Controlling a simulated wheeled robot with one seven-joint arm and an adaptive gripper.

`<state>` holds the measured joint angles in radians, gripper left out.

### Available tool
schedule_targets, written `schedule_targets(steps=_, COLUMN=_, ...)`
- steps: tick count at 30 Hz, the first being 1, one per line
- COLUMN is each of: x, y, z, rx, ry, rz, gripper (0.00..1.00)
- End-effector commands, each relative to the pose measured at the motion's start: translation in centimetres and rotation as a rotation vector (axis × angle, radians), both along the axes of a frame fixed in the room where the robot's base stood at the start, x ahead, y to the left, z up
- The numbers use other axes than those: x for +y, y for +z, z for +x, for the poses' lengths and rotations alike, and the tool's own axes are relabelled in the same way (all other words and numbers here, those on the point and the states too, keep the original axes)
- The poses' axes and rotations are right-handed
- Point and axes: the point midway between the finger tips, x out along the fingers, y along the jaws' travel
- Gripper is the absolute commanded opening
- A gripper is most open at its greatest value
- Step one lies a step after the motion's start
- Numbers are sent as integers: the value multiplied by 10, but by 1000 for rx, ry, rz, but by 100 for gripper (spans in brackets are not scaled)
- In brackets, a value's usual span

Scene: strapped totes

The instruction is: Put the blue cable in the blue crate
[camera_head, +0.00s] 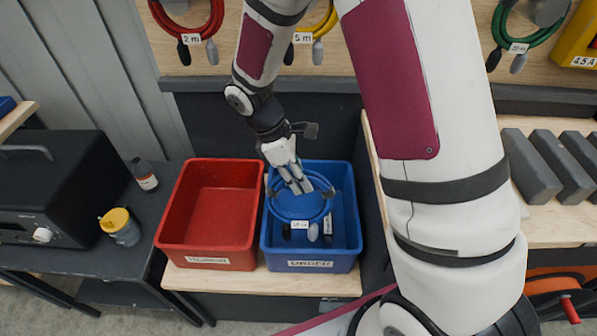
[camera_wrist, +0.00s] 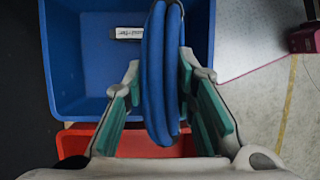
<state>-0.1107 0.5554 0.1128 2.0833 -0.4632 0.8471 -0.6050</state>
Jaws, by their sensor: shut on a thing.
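The blue cable (camera_head: 299,207) is a coiled loop with a white tag and dark and grey plugs hanging at its lower side. My gripper (camera_head: 298,183) is shut on the coil, over the blue crate (camera_head: 345,264). The coil shows edge-on between the green-padded fingers in the wrist view (camera_wrist: 161,72). In the head view the coil lies within the outline of the blue crate. I cannot tell whether it touches the crate's floor. The wrist view shows the crate (camera_wrist: 68,60) beyond the coil, with a small labelled item (camera_wrist: 128,33) in it.
An empty red crate (camera_head: 212,210) stands directly left of the blue one on the wooden shelf. A side table at left holds a black device (camera_head: 55,190), a yellow-lidded jar (camera_head: 120,227) and a bottle (camera_head: 145,175). Red, yellow and green cables hang on the back board.

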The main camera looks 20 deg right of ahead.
Motion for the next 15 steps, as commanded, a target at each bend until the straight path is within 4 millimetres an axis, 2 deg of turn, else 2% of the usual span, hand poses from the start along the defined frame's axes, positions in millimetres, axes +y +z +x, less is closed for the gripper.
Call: schedule_targets(steps=15, x=0, y=-40, z=1, rx=1, ry=0, rz=-2, gripper=0)
